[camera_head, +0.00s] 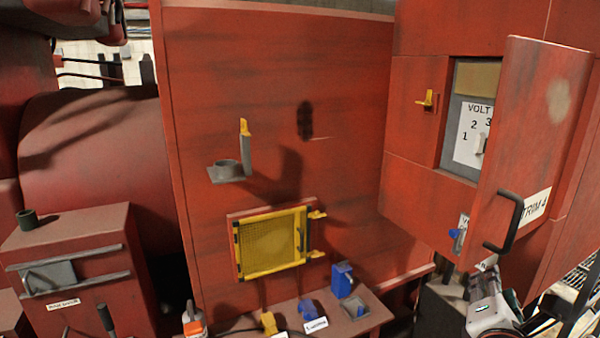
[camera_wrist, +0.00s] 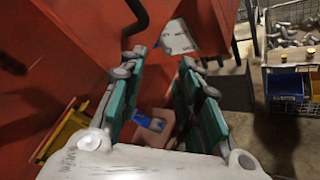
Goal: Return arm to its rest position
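My gripper (camera_wrist: 158,85) shows in the wrist view with its two green-padded fingers spread apart and nothing held between them. In the head view my gripper (camera_head: 487,288) is at the lower right, below the open red door marked TRIM 4 (camera_head: 535,150). Its fingers are too small and too covered there to make out. In the wrist view a blue part (camera_wrist: 148,122) shows beyond the gap between the fingers, apart from them.
The door's black handle (camera_head: 508,222) sticks out just above my gripper. A red bench (camera_head: 372,320) with blue and yellow parts stands left of it. A yellow-framed hatch (camera_head: 270,242) is on the red wall. In the wrist view, blue and yellow bins (camera_wrist: 285,83) stand at right.

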